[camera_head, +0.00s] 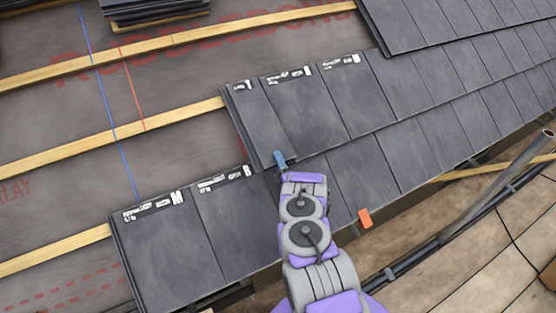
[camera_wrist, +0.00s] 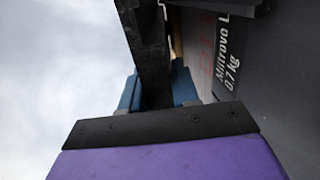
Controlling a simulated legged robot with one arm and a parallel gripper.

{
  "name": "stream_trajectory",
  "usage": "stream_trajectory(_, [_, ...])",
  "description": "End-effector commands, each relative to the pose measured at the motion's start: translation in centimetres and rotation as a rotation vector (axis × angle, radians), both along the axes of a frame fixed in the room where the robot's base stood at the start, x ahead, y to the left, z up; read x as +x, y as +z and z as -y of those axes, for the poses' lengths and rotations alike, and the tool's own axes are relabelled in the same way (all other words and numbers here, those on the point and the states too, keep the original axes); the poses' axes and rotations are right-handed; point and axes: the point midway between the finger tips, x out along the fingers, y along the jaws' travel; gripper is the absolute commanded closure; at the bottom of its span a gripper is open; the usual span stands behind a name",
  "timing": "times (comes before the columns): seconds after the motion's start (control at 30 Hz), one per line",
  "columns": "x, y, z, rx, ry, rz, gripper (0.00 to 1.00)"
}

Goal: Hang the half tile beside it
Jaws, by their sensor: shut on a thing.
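The half tile (camera_head: 257,125) is a narrow dark grey slate-like tile at the left end of the middle course. Its top, with a white label, is at the middle batten, and its right edge is against or very near the full tile (camera_head: 303,105). I cannot tell whether it rests fully or sits slightly raised. My gripper (camera_head: 280,160) has its blue fingers shut on the half tile's lower edge. In the wrist view the blue fingers (camera_wrist: 128,92) clasp a dark tile edge (camera_wrist: 152,60). A labelled tile (camera_wrist: 233,60) shows at the right there.
Lower-course tiles (camera_head: 160,250) lie below. Bare wooden battens (camera_head: 150,133) cross the underlay at left, with blue and red lines (camera_head: 133,95). A tile stack (camera_head: 155,12) is at the top. An orange tag (camera_head: 365,217) and a gutter (camera_head: 400,262) lie along the eave.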

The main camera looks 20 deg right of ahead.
Motion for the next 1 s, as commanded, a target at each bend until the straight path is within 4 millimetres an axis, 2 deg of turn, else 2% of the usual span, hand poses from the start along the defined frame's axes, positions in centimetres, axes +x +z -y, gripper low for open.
stream_trajectory(0.83, [-0.24,-0.03,0.11,-0.001,-0.002,-0.008,1.0])
stream_trajectory(0.87, [-0.21,-0.01,0.1,-0.001,-0.002,-0.008,0.67])
stream_trajectory(1.0, [-0.2,-0.03,0.09,-0.001,-0.002,-0.009,0.54])
